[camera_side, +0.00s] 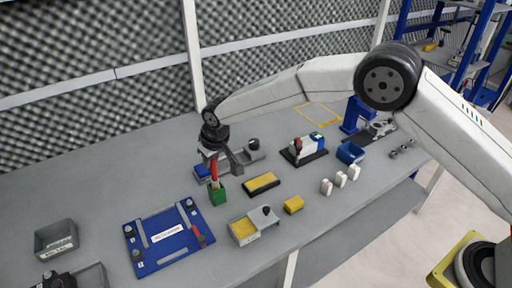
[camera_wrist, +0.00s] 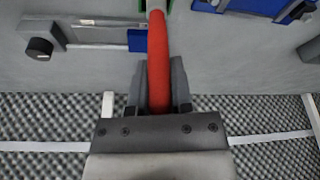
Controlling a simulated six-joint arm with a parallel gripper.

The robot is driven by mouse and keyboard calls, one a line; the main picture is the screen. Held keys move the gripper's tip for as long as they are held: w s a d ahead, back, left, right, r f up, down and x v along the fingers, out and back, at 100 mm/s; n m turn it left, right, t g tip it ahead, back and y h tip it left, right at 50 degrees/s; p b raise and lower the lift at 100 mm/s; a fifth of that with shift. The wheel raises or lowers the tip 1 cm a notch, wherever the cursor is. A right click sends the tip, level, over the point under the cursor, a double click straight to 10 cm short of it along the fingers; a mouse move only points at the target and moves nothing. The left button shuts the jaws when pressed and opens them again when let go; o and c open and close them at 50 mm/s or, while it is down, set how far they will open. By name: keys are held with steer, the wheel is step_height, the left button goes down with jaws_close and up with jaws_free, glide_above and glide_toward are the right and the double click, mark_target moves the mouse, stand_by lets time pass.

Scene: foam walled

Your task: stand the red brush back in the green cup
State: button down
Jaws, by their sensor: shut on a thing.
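My gripper (camera_side: 222,163) is shut on the red brush (camera_side: 214,172) and holds it about upright, directly over the green cup (camera_side: 218,195). In the wrist view the red handle (camera_wrist: 158,55) runs between my two fingers (camera_wrist: 160,75). Its far end, with a pale collar, reaches the green cup (camera_wrist: 142,4) at the top edge, where only slivers of green show. The brush's lower end overlaps the cup's mouth in the side view. How deep it sits inside is hidden.
A blue board (camera_side: 165,237) lies front left of the cup. A yellow-topped black pad (camera_side: 262,184) is to its right, and a grey tray with a yellow sponge (camera_side: 243,231) is in front. A blue block (camera_side: 202,172) sits close behind. Foam walling (camera_side: 90,120) stands behind the bench.

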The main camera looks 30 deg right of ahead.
mark_target(213, 171)
steer(key=shift+f, duration=2.05)
steer(key=shift+c, duration=2.2)
jaws_free()
steer(key=shift+v, duration=3.75)
steer(key=shift+s+r, duration=0.1)
steer(key=shift+d, duration=0.1)
